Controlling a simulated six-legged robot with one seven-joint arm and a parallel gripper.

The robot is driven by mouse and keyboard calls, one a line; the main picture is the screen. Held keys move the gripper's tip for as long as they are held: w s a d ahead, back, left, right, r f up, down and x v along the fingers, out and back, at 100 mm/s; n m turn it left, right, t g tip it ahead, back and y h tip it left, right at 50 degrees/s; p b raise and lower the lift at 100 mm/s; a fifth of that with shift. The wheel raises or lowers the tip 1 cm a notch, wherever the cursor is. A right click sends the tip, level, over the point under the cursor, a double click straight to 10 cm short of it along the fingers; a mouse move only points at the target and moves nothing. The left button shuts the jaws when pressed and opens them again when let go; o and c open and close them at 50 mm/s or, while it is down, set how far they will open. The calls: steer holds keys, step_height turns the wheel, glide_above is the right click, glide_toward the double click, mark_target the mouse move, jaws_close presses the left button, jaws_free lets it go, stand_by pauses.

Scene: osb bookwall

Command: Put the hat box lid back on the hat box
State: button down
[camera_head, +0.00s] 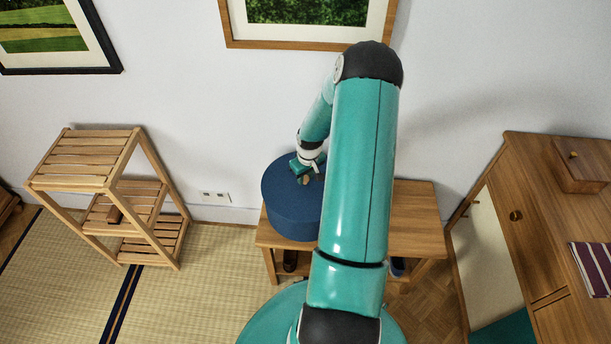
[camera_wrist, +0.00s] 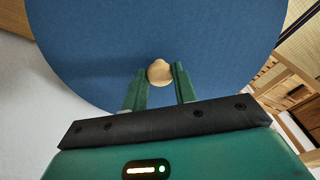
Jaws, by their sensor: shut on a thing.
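The blue round hat box (camera_head: 290,222) stands on the wooden bench in the head view, partly hidden behind my arm. The blue lid (camera_head: 280,178) is at the top of the box and looks about level; I cannot make out a gap or seam between them. In the wrist view the lid (camera_wrist: 100,45) fills the upper part and hides the box. My gripper (camera_head: 305,177) is over the lid, its green fingers (camera_wrist: 160,76) shut on the light wooden knob (camera_wrist: 159,71) at the lid's middle.
The wooden bench (camera_head: 415,210) stands against the white wall, its right part bare. A slatted shelf (camera_head: 95,160) is at the left, a wooden desk (camera_head: 545,215) at the right. A framed picture (camera_head: 308,40) hangs above. Dark shoes (camera_head: 290,262) show under the bench.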

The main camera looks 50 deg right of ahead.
steer(key=shift+f, duration=0.4)
stand_by(0.4)
steer(key=c, duration=1)
jaws_free()
steer(key=shift+c, duration=0.2)
step_height(320, 180, up, 14)
steer(key=s, duration=0.1)
steer(key=shift+s+a, duration=0.15)
steer(key=shift+s, duration=0.15)
steer(key=shift+f, duration=0.1)
